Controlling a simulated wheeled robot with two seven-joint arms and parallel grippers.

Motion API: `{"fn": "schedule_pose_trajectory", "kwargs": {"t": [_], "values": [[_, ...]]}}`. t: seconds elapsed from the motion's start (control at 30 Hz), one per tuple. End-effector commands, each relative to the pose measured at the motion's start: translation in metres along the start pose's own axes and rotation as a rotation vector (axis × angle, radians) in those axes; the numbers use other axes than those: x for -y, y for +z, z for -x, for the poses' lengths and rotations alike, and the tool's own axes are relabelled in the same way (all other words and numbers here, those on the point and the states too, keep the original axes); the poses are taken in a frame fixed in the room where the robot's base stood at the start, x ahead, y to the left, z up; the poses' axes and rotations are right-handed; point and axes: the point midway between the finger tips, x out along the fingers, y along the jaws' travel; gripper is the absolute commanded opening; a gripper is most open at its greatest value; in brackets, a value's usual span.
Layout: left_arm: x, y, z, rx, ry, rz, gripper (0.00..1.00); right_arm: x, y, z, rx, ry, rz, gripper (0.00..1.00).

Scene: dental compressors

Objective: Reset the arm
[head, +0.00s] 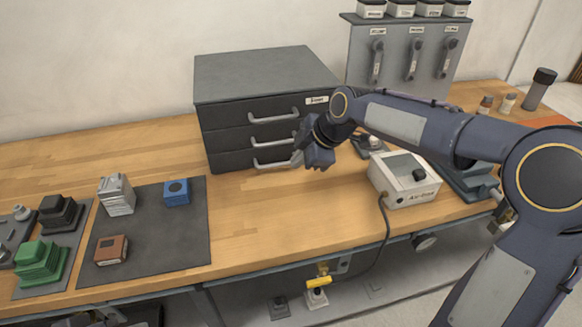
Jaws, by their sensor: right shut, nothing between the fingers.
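My right arm comes in from the right and reaches across the bench. Its gripper (312,156) is in front of the right part of the dark drawer cabinet (251,75), near the ends of the drawer handles. The gripper is shut with nothing visible in it, and its fingers are small and partly hidden by the wrist. I cannot tell whether it touches a handle. All drawers of the cabinet look closed. My left gripper is not in the head view.
A white box (402,185) with a cable stands right of the gripper. A dark mat (150,235) at left bears a silver block (117,195), a blue block (177,192) and a brown block (111,250). Green blocks (39,262) lie further left. Bare wood (265,215) lies between mat and box.

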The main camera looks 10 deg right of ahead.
Motion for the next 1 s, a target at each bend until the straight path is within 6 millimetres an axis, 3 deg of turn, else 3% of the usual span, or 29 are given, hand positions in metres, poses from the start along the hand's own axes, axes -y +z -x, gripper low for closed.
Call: {"fn": "schedule_pose_trajectory", "kwargs": {"t": [0.2, 0.4, 0.53, 0.67, 0.8, 1.0], "values": [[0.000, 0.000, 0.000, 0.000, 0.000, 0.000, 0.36, 0.000, 0.000, 0.029, -0.001, 0.002, -0.001, 0.00], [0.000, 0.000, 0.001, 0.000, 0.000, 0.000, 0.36, 0.002, 0.000, 0.036, 0.000, -0.001, -0.009, 0.00], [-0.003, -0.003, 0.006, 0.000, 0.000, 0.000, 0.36, 0.018, 0.004, 0.060, 0.017, 0.009, -0.123, 0.00], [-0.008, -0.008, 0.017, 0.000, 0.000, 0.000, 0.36, 0.063, 0.015, 0.105, 0.043, 0.034, -0.416, 0.00], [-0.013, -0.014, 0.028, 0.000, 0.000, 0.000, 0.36, 0.133, 0.028, 0.144, 0.051, 0.068, -0.838, 0.00], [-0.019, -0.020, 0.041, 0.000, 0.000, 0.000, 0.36, 0.221, 0.036, 0.161, 0.017, 0.097, -1.361, 0.00]]}}
